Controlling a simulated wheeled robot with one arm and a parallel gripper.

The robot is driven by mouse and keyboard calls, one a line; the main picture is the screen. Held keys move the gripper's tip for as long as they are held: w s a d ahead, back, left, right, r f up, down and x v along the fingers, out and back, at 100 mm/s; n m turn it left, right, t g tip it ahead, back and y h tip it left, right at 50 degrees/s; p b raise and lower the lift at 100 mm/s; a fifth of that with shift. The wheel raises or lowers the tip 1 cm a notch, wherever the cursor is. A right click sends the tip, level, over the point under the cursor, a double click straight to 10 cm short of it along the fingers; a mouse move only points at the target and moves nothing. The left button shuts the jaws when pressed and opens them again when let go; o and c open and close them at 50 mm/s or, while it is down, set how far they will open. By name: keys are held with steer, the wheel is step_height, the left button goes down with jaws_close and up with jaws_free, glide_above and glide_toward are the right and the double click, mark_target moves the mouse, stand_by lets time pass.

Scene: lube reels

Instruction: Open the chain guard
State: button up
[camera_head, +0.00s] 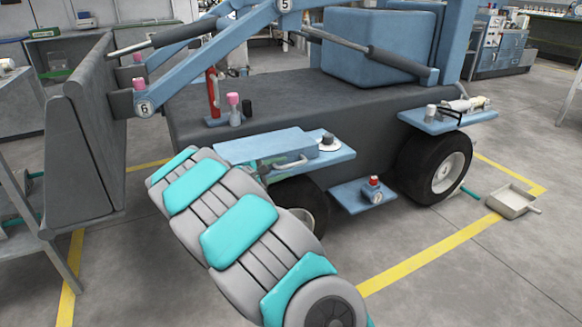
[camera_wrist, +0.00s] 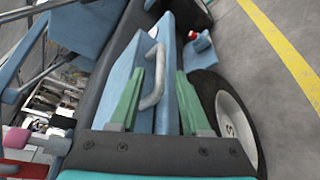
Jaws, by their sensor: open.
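The chain guard appears to be the blue box-like cover (camera_head: 262,147) on the side ledge of the loader-like machine. It lies flat and looks closed. Its grey bar handle (camera_head: 282,163) is on the near side. In the wrist view the blue cover (camera_wrist: 132,84) fills the middle, with the curved handle (camera_wrist: 158,82) standing out from it. My gripper (camera_wrist: 160,72) is open, its two green fingers on either side of the handle. I cannot tell whether either finger touches it. In the head view my arm hides most of the gripper.
The blue ledge (camera_head: 335,158) carries a small round-capped item (camera_head: 328,141). A lower blue step (camera_head: 350,194) holds a red-topped item (camera_head: 373,188). The black wheels (camera_head: 432,168) stand close by. A tray (camera_head: 512,201) lies on the floor at right. Front floor is free.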

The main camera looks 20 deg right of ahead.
mark_target(286, 167)
steer(key=shift+x, duration=2.3)
steer(key=shift+s, duration=0.1)
jaws_close()
